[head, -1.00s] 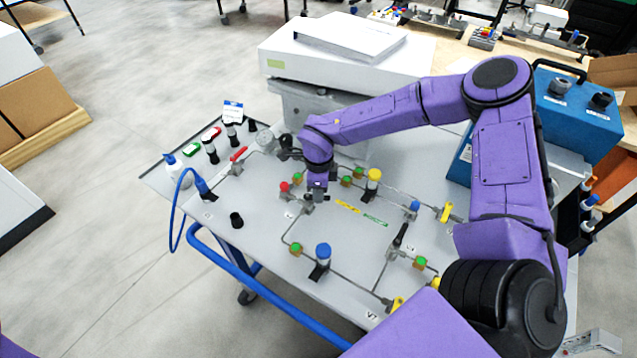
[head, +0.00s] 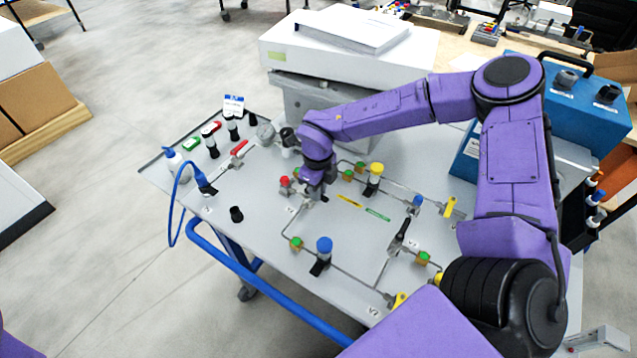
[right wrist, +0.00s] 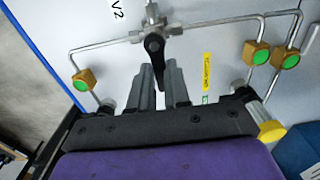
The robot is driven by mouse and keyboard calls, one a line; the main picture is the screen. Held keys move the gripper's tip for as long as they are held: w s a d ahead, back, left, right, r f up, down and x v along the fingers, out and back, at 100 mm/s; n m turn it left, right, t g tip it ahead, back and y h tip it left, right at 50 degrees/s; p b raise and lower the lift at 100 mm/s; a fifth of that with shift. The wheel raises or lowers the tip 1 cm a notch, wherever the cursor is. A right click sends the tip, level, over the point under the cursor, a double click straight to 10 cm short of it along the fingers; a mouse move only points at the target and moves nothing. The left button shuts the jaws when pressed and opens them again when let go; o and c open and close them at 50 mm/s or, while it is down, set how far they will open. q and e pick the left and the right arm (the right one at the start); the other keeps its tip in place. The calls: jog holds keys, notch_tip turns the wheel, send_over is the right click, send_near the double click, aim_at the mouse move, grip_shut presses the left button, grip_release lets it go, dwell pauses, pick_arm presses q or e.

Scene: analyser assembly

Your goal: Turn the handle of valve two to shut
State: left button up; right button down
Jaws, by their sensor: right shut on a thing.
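Valve two (right wrist: 157,24), a grey metal body on a pipe, shows at the top of the right wrist view, beside the V2 label (right wrist: 116,9). Its black handle (right wrist: 154,46) points down the picture, roughly across the pipe. My right gripper (right wrist: 160,72) is shut on this handle, with a grey finger on either side of it. In the head view, my right gripper (head: 314,196) is low over the panel and mostly hides the valve. My left gripper is not in view.
On the grey panel (head: 262,224), a red-capped part (head: 284,182) stands close left of the gripper, and a yellow-capped one (head: 376,170) to its right. A blue-capped part (head: 324,246) and a black-handled valve (head: 399,237) are nearer. A white-topped instrument (head: 350,55) stands behind.

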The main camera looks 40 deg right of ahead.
jog(key=shift+w+r, duration=0.1)
jog(key=shift+w, duration=0.05)
jog(key=c, duration=1.1)
grip_release()
notch_tip(320, 180, up, 10)
jog(key=shift+r+b, duration=0.25)
jog(key=shift+b, duration=0.6)
